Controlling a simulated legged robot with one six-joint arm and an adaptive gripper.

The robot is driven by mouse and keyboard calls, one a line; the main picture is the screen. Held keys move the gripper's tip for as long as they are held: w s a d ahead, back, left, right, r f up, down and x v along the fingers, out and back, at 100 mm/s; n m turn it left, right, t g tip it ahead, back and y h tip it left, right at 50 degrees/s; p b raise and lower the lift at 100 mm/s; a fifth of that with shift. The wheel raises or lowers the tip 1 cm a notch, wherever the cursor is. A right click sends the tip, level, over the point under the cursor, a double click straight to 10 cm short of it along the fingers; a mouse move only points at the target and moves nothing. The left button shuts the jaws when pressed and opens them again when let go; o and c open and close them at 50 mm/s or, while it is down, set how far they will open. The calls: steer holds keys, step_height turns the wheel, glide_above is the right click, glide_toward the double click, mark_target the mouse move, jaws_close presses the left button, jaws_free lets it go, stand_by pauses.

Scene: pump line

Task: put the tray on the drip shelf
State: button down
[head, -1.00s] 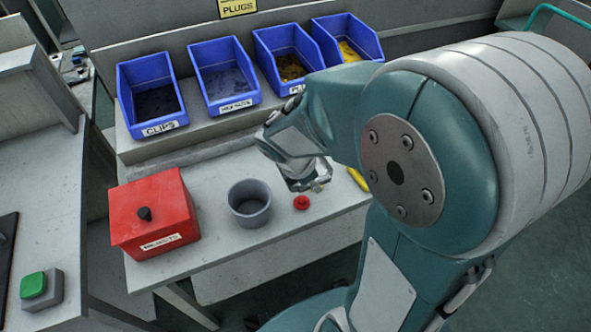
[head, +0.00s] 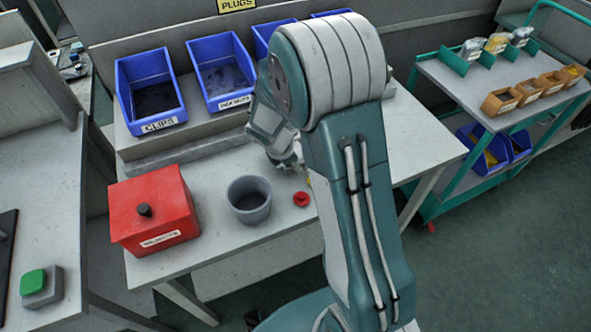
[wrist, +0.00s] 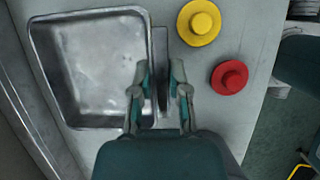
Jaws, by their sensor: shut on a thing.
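The tray (wrist: 95,65), a shallow square metal tray, lies at the left of the wrist view. My gripper (wrist: 162,78) is at its right side, with one finger on each side of the narrow upright grip there; it is shut on the tray. In the head view my arm hides the tray and the fingertips. I cannot make out a drip shelf in these frames.
A red knob-topped piece (wrist: 230,77) and a yellow one (wrist: 199,22) lie right of the tray. A grey cup (head: 249,199) and a red box (head: 153,211) stand on the bench. Blue bins (head: 150,90) line its back. A green cart (head: 505,90) stands right.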

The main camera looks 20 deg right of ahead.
steer(key=shift+s+f, duration=0.1)
steer(key=shift+f, duration=1.2)
steer(key=c, duration=0.6)
jaws_free()
steer(key=shift+f, duration=0.1)
